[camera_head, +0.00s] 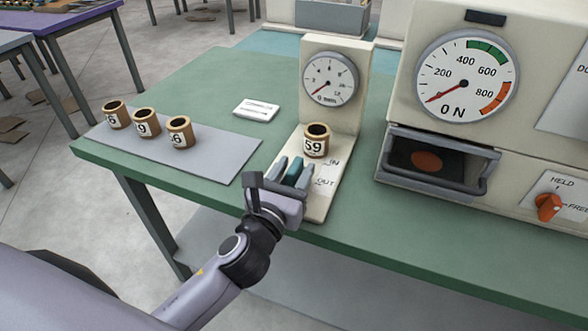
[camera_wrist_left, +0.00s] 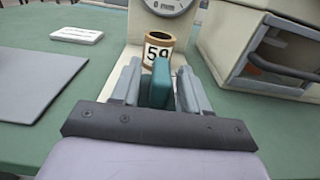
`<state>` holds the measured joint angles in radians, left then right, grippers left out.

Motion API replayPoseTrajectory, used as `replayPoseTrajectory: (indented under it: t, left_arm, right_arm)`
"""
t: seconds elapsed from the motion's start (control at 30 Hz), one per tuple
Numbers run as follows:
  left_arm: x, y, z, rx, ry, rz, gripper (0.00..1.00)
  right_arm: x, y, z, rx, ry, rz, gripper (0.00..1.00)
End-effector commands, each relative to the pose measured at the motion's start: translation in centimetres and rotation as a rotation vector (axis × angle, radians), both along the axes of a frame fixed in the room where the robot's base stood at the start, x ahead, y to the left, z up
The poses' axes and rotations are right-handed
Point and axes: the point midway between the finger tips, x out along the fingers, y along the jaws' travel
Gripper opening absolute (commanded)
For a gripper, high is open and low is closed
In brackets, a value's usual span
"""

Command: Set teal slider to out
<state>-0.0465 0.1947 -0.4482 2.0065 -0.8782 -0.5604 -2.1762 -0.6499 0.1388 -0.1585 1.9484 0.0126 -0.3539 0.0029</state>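The teal slider (camera_head: 294,171) stands on the cream base of the small gauge device, beside the printed IN and OUT marks. Its upright teal block also shows in the left wrist view (camera_wrist_left: 160,86), between my gripper's two grey fingers. My left gripper (camera_head: 286,172) is around the slider, one finger on each side. Small gaps seem to show beside the block, so contact is not certain. The OUT mark (camera_head: 325,182) is nearer the table's front edge than the IN mark (camera_head: 333,162). My right gripper is in neither view.
A spool marked 59 (camera_head: 316,141) stands behind the slider, below the small gauge (camera_head: 330,79). Several spools stand on a grey mat (camera_head: 205,163) at left. A large gauge machine (camera_head: 421,117) with an open drawer and orange knob (camera_head: 548,206) stands at right.

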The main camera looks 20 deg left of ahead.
Motion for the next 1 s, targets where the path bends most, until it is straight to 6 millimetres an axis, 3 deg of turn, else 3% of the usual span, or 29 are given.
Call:
replayPoseTrajectory:
  t: [0.23, 0.7, 1.0]
  left_arm:
    - [-0.9, 0.0, 0.0, -0.001, 0.001, 0.0, 0.45]
    - [-6.7, 0.3, -0.1, 0.001, 0.001, 0.0, 0.45]
    - [-7.2, 0.3, 0.0, 0.0, 0.0, 0.001, 0.45]
  right_arm:
    - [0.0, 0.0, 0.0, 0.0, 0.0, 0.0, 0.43]
    - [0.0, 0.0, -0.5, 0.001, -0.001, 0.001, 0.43]
    - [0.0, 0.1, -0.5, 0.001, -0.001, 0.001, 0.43]
